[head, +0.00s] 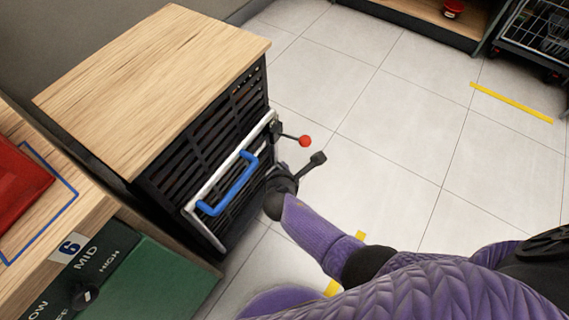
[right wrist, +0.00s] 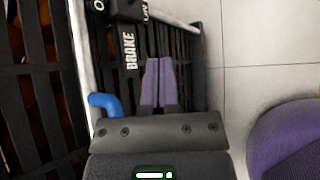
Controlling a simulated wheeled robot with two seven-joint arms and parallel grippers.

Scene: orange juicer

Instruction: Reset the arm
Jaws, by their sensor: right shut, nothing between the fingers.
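My right arm reaches in from the lower right in the head view. Its dark gripper (head: 279,190) is low beside the slatted front of a dark cabinet (head: 190,165) with a wooden top. In the right wrist view the purple fingers (right wrist: 158,82) are together and empty, just in front of the black panel marked BRAKE (right wrist: 131,50). I cannot tell whether they touch it. In the head view the fingertips are hidden. My left gripper is not in view.
A blue handle (head: 228,184) on a pale bar and a red-knobbed lever (head: 304,141) stick out close to my gripper. A counter with a red item (head: 18,185) and a green panel (head: 160,275) stand left.

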